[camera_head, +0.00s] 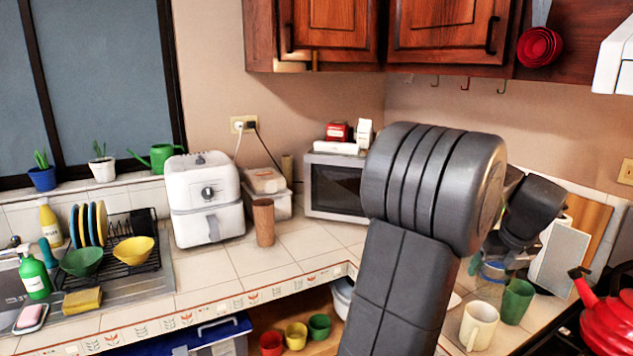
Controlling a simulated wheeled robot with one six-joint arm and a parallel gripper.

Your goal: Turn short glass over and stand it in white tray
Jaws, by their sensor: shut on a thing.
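My arm crosses the right half of the view and hides much of the counter behind it. My gripper (512,240) shows only in part, as dark links beyond the big grey joint, pointing down and left over the right counter. It is shut; its fingertips and what they hold are mostly hidden. A small clear, bluish object (493,271) shows just under it and looks like the short glass; which way up it is I cannot tell. The white tray cannot be made out; only a pale sliver (454,300) shows beside my arm.
A cream mug (479,325) and a green cup (516,301) stand close by at the front right. A red kettle (607,318) is on the stove. The microwave (334,188), brown cup (263,221) and air fryer (204,200) stand left.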

